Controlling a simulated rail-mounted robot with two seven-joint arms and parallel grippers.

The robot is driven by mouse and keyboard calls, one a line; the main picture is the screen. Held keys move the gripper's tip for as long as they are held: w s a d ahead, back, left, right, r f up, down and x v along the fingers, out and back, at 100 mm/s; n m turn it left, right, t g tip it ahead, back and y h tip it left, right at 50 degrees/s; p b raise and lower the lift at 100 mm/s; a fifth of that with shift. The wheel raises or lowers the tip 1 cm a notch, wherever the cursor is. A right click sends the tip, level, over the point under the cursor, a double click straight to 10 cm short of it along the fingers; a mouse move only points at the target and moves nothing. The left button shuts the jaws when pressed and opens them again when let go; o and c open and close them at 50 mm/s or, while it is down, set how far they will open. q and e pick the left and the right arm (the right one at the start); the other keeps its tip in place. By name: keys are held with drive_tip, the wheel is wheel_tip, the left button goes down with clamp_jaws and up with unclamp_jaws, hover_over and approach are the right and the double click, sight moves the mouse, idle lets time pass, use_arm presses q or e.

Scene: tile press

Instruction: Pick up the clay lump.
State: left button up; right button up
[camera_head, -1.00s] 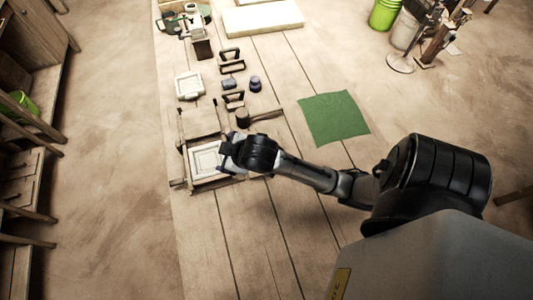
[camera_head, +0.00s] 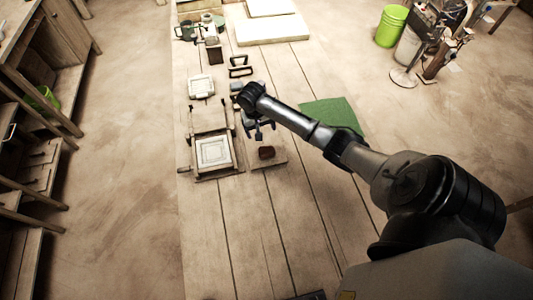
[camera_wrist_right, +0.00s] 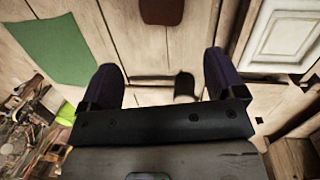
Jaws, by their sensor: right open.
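The clay lump (camera_head: 266,152) is a small dark reddish-brown piece on a pale board to the right of the framed press. In the right wrist view the lump (camera_wrist_right: 162,10) shows at the top edge, partly cut off, beyond the fingertips. My right gripper (camera_head: 259,130) is above the table just behind the lump in the head view, apart from it. In the right wrist view its two dark fingers (camera_wrist_right: 160,78) are spread wide with nothing held between them. My left gripper is not in view.
The wooden press frame with a white patterned tile (camera_head: 214,152) stands left of the lump. Small tools and a white mould (camera_head: 201,87) lie farther back.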

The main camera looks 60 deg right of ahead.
drive_tip(key=b, duration=0.1)
hover_over(267, 153)
drive_tip(key=w, duration=0.1)
wheel_tip(267, 153, down, 8)
drive_tip(key=shift+w+f, duration=0.1)
drive_tip(key=shift+f, duration=0.1)
drive_tip(key=f, duration=0.1)
drive_tip(key=f+b, duration=0.1)
drive_tip(key=f, duration=0.2)
drive_tip(key=shift+s+f+b, duration=0.3)
drive_tip(key=shift+s+b, duration=0.05)
drive_tip(key=shift+f, duration=0.25)
drive_tip(key=shift+c, duration=0.4)
drive_tip(key=c, duration=0.8)
